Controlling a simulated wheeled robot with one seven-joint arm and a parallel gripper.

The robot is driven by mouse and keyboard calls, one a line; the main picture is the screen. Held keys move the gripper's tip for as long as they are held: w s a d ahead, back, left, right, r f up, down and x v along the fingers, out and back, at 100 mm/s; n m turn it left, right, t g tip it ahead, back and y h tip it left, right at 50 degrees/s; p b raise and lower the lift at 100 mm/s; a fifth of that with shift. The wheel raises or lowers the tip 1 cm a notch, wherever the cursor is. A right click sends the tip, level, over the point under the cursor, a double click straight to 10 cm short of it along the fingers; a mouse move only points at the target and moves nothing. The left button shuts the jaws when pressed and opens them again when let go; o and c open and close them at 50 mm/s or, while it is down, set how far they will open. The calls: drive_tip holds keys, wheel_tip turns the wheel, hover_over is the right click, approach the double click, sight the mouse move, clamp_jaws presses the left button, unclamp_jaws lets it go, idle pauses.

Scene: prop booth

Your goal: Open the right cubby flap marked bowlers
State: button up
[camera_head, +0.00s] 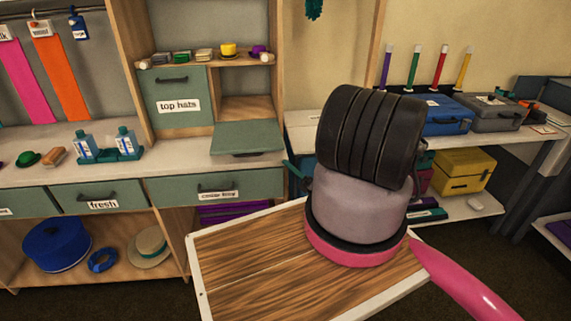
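The right cubby (245,107) is open at the front, and its inside looks empty. A green flap (248,136) is folded down below it, lying about level and sticking out over the counter. A dark handle shows at its front edge. No bowlers label can be read on it from here. The left cubby's flap (178,88), marked top hats, is shut and upright, with a dark handle. My arm fills the right middle of the view. My gripper cannot be made out; my arm may hide it.
The counter (180,160) runs below the cubbies, with bottles on a teal tray (108,155) at left. Green drawers (98,195) lie under it. A side table (300,130) with blue and grey cases (442,115) stands behind my arm at right.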

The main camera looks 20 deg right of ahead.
drive_tip(key=shift+s+d+f, duration=0.2)
drive_tip(key=shift+d+f, duration=0.65)
drive_tip(key=shift+d, duration=0.1)
drive_tip(key=shift+d, duration=0.1)
